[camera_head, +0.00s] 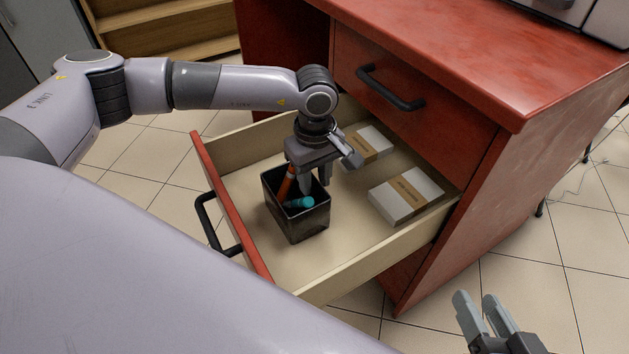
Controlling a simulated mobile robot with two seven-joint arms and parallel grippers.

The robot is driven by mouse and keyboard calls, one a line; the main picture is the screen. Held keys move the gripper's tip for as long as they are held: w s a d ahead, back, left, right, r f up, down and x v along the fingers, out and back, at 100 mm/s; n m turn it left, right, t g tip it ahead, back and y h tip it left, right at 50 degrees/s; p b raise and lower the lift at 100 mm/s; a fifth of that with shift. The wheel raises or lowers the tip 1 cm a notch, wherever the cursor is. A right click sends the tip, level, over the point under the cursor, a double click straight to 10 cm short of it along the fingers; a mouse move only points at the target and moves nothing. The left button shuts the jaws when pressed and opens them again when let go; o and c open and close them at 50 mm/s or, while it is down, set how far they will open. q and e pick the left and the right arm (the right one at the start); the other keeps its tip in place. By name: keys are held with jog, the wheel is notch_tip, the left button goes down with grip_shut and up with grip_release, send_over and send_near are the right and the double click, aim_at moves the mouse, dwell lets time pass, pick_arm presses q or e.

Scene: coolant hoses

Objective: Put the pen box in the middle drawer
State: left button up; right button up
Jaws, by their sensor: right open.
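The pen box (298,222) is a dark, open-topped square holder with an orange pen and a teal item in it. It is upright inside the pulled-out middle drawer (245,268), near its front; I cannot tell whether its base touches the drawer floor. My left gripper (315,186) points down at the box's far rim, one finger over the opening and the other by the far side. Whether the fingers press on the wall is unclear. My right gripper (483,314) is open and empty, low at the right, outside the drawer.
Two white cartons with brown bands, one at the back (368,146) and one at the right (405,196), lie in the drawer. A closed upper drawer (400,85) is above, in the red desk (470,60). Wooden shelves (165,30) stand behind.

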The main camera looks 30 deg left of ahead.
pick_arm(q)
notch_tip(320, 180, up, 9)
jog(key=shift+f+p, duration=0.15)
jog(key=shift+p, duration=1.1)
jog(key=shift+r, duration=0.5)
pick_arm(e)
jog(key=shift+d+r+g+h, duration=0.2)
jog(key=shift+g+h, duration=0.1)
jog(key=shift+h, duration=0.1)
